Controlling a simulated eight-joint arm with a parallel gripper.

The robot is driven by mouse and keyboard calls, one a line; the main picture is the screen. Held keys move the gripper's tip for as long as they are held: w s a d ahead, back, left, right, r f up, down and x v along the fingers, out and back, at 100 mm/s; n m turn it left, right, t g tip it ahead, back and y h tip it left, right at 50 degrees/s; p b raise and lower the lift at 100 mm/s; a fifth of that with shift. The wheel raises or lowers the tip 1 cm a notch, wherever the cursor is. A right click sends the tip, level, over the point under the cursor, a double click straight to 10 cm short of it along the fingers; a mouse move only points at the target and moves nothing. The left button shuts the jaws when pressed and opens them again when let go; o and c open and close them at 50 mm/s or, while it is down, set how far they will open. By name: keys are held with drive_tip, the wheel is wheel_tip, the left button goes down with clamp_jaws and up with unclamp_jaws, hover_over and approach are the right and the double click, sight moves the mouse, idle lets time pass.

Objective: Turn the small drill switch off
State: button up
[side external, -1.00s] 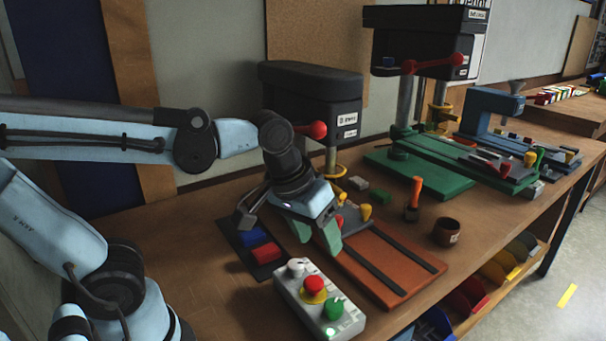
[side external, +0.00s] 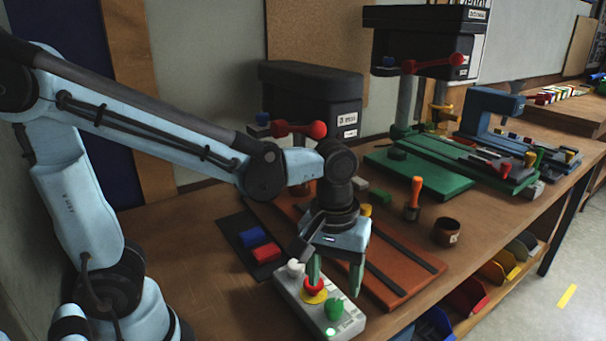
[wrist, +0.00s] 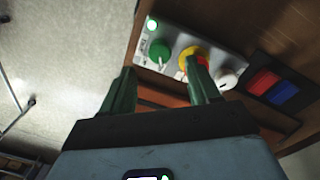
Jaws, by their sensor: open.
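The grey control box (side external: 346,321) sits on the bench in front of the small drill. It carries a green rotary switch (side external: 334,307) with a white pointer, a red button on a yellow ring (side external: 314,296), a white knob (side external: 294,267) and a lit green lamp (side external: 330,331). My gripper (side external: 336,288) is open and empty above the box, with one green finger in front of or near the red button. In the wrist view the green switch (wrist: 159,50) shows between the fingertips, and the lamp (wrist: 152,25) glows. Whether a finger touches the box, I cannot tell.
The small drill (side external: 310,90) with its red handle stands behind my arm, over an orange base (side external: 405,285). Red and blue blocks (side external: 260,250) lie on a black mat left of the box.

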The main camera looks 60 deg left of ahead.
sight(334, 304)
drive_tip(key=shift+d+f, duration=0.1)
drive_tip(key=shift+f, duration=2.6)
drive_tip(key=shift+c, duration=0.4)
drive_tip(key=c, duration=1)
